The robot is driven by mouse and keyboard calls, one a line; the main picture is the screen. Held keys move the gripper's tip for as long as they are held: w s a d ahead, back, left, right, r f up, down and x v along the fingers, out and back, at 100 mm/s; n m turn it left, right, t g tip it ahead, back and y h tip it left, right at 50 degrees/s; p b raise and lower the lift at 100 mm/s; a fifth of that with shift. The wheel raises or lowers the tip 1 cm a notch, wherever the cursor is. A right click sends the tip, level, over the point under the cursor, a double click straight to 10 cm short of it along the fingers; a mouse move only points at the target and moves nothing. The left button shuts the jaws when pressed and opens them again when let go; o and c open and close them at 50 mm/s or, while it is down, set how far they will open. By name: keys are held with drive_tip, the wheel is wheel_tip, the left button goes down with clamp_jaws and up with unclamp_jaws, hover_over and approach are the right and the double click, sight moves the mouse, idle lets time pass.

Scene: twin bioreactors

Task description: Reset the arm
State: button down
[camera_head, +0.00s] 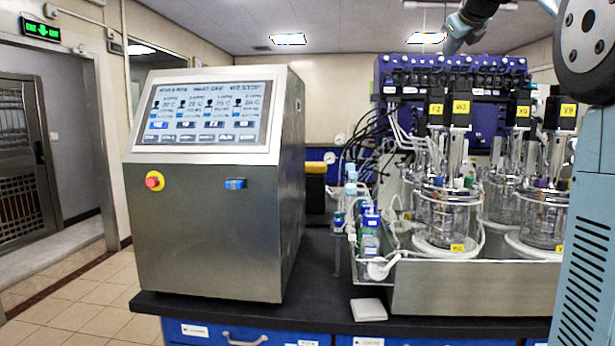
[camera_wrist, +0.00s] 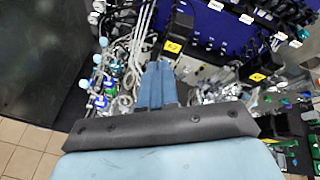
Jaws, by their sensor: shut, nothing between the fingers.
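My gripper (camera_wrist: 157,72) shows in the wrist view as two blue fingers pressed together, with nothing between them. It is above the bioreactor bench, with tubing and glass vessels below and around it in the picture. In the head view my arm enters at the top right, and the gripper itself cannot be made out there. The glass bioreactor vessels (camera_head: 447,215) stand in a steel tray (camera_head: 470,290) on the right, with black motor tops labelled in yellow.
A steel control cabinet (camera_head: 205,225) with a lit screen (camera_head: 212,113) stands on the left of the black bench (camera_head: 325,265). A blue pump panel (camera_head: 485,130) is behind the vessels. Bottles with blue caps (camera_head: 369,230) and loose tubing crowd the tray's left side. Floor is clear at far left.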

drive_tip(key=s+a+f+n+g, duration=0.2)
drive_tip(key=s+a+f+n, duration=0.2)
drive_tip(key=s+f+n, duration=0.6)
drive_tip(key=s+a+f+n+g, duration=0.2)
drive_tip(key=s+a+f+n, duration=0.2)
drive_tip(key=s+f+n, duration=0.6)
drive_tip(key=s+a+f+n+g, duration=0.3)
drive_tip(key=s+a+f+n, duration=0.2)
drive_tip(key=s+f+n, duration=0.6)
drive_tip(key=s+f, duration=0.6)
drive_tip(key=f, duration=0.6)
drive_tip(key=shift+s+f, duration=0.3)
drive_tip(key=shift+s, duration=0.05)
drive_tip(key=c, duration=1.8)
unclamp_jaws()
drive_tip(key=shift+a, duration=0.15)
drive_tip(key=shift+c, duration=0.2)
